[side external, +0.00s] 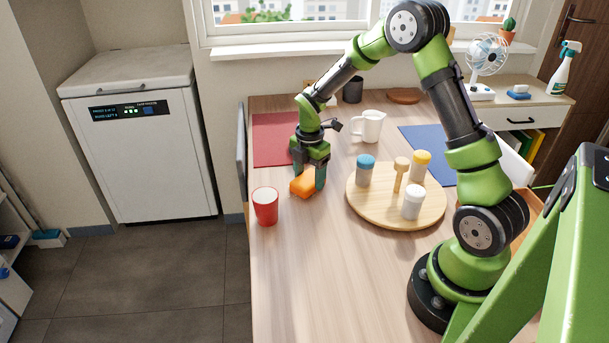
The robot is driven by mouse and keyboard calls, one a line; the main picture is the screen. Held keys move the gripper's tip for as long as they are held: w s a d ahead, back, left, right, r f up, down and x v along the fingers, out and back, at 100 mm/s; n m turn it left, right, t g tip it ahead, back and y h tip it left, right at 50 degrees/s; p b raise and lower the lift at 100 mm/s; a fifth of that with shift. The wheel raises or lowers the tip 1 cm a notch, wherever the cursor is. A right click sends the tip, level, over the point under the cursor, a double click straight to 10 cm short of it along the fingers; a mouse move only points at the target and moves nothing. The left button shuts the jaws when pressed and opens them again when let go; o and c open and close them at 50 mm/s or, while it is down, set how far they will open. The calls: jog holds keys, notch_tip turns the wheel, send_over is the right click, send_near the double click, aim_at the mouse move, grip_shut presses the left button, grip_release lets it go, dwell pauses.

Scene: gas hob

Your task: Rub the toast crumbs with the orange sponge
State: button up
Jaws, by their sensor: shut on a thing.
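My gripper (308,178) points down over the left part of the table and is shut on the orange sponge (302,187). The sponge is at or just above the wooden tabletop; I cannot tell if it touches. It is behind and a little right of a red cup (265,206). I cannot make out any toast crumbs; they are too small to see or hidden under the sponge and fingers.
A round wooden board (378,213) with several jars and a wooden mallet-like tool stands right of my gripper. A white jug (369,126), a red mat (270,140) and a blue mat (423,143) lie behind. The front tabletop (310,280) is clear.

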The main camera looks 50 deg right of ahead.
jog(key=shift+s+d+r, duration=0.15)
jog(key=shift+s+d, duration=0.6)
jog(key=shift+d, duration=0.05)
jog(key=shift+r, duration=3.85)
jog(key=shift+a, duration=0.1)
